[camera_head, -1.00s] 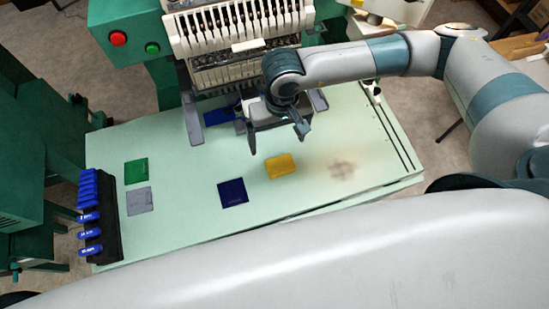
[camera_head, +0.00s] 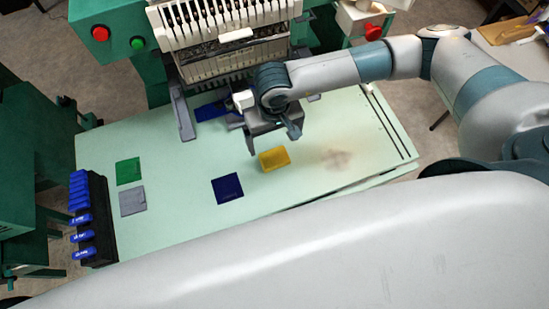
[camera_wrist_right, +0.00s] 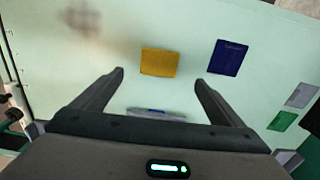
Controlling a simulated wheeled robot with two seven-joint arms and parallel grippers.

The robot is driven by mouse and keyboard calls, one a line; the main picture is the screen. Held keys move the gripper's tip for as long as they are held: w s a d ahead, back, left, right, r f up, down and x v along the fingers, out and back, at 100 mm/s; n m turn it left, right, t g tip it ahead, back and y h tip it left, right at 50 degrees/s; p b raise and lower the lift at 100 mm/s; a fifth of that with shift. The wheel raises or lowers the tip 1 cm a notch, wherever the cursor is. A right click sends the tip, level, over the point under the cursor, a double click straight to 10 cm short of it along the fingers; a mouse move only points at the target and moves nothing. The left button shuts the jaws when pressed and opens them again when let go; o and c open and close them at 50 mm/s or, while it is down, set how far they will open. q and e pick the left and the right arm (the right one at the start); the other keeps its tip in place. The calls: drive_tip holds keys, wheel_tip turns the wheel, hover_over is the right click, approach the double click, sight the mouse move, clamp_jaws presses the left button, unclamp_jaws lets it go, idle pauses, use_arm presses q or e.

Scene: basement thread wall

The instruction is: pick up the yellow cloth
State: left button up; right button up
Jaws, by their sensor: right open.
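The yellow cloth (camera_head: 274,159) is a small flat square lying on the pale green table. In the right wrist view the cloth (camera_wrist_right: 159,62) lies ahead of the fingertips, between their lines and nearer the left finger. My right gripper (camera_head: 272,141) is above the table, just behind the cloth in the head view. Its two fingers (camera_wrist_right: 160,76) are spread apart with nothing between them, and it is not seen touching the cloth. My left gripper does not show in the head view.
A dark blue cloth (camera_head: 227,188) lies left of the yellow one. Green (camera_head: 129,171) and grey (camera_head: 132,201) cloths lie farther left, near a black rack (camera_head: 97,222) with blue items. The embroidery machine (camera_head: 215,45) stands behind. A brownish stain (camera_head: 337,159) marks the table (camera_head: 180,225) at right.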

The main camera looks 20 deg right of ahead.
drive_tip(key=b, duration=0.1)
hover_over(275, 157)
wheel_tip(275, 157, down, 5)
drive_tip(key=shift+a+f, duration=0.1)
drive_tip(key=shift+a, duration=0.05)
drive_tip(key=shift+f+b, duration=0.7)
drive_tip(key=shift+f, duration=1.85)
drive_tip(key=c, duration=1.1)
